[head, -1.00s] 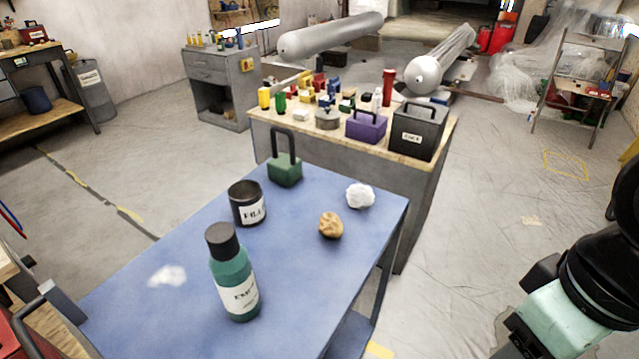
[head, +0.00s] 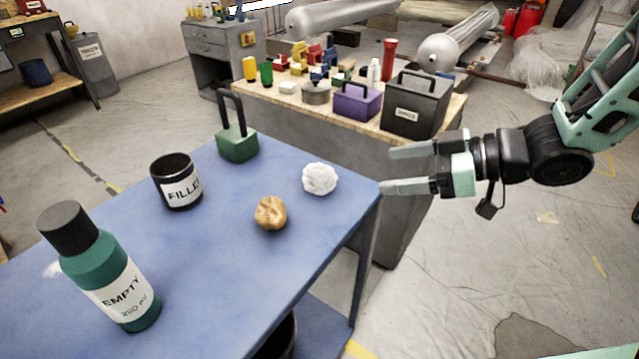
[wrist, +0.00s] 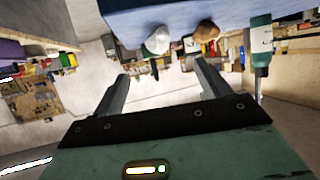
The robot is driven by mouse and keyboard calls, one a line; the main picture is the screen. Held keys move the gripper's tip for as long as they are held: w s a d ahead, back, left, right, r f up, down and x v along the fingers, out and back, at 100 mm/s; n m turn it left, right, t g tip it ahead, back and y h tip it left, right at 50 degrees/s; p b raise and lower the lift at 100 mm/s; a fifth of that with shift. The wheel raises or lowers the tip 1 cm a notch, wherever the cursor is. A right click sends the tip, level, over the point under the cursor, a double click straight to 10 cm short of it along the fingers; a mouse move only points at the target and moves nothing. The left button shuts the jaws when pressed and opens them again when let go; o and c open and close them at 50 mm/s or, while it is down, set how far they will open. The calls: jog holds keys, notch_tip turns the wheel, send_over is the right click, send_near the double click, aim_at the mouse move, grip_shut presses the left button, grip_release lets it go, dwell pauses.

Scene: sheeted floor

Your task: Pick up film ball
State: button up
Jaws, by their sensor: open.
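The film ball looks to be the crumpled white ball (head: 320,178) near the right edge of the blue table (head: 230,270). It also shows in the wrist view (wrist: 158,41), beyond my fingertips. My gripper (head: 385,170) is open and empty, to the right of the white ball and apart from it, just past the table's right edge. Its two fingers point left toward the ball. In the wrist view my gripper (wrist: 160,75) shows its fingers spread with nothing between them.
A brown lump (head: 270,213) lies left of the ball. A black cup (head: 177,182), a green weight with handle (head: 237,143) and a teal bottle (head: 115,280) stand farther left. A workbench (head: 310,125) with toolboxes and several small items stands behind.

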jog(key=b, duration=0.2)
send_near(310, 176)
jog(key=w+a+f, duration=0.1)
jog(key=f, duration=0.1)
jog(key=w+a+f, duration=0.2)
jog(key=shift+w+a, duration=0.1)
jog(key=shift+a, duration=0.1)
jog(key=shift+w+r+x, duration=0.1)
jog(key=shift+r+x, duration=0.05)
jog(key=shift+x, duration=1.35)
jog(key=shift+w+r+x, duration=0.1)
jog(key=shift+w+x, duration=0.05)
jog(key=shift+x, duration=1.4)
jog(key=c, duration=1.1)
